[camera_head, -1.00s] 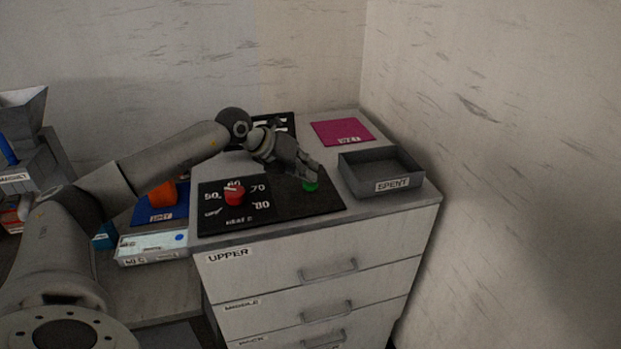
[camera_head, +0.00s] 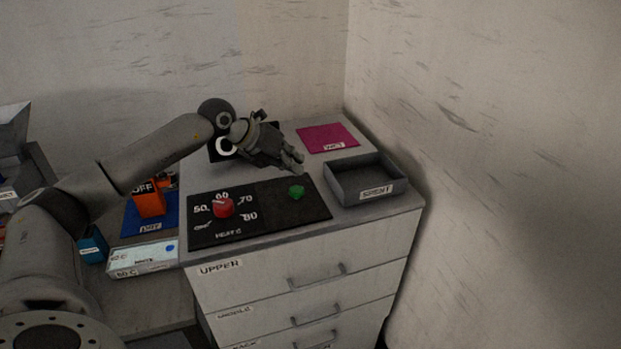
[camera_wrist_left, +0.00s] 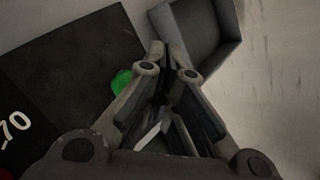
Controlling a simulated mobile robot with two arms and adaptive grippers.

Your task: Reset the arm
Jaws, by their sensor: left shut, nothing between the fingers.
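My left arm reaches in from the left in the head view. Its gripper (camera_head: 296,165) is shut and empty, held above the cabinet top just behind a green button (camera_head: 296,192). The button sits on the right part of a black heater panel (camera_head: 265,224). A red knob (camera_head: 223,207) stands on the panel's left part among printed numbers. In the left wrist view the shut fingers (camera_wrist_left: 171,62) hide part of the view, and the green button (camera_wrist_left: 121,82) shows beside them to the left, apart from the fingertips as far as I can tell. My right gripper is out of view.
A grey tray labelled SPENT (camera_head: 372,195) stands right of the panel. A magenta mat (camera_head: 325,137) lies behind it. A blue mat (camera_head: 160,222) with an orange object (camera_head: 149,203) and a white box (camera_head: 143,260) are to the left. A wall closes the right side.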

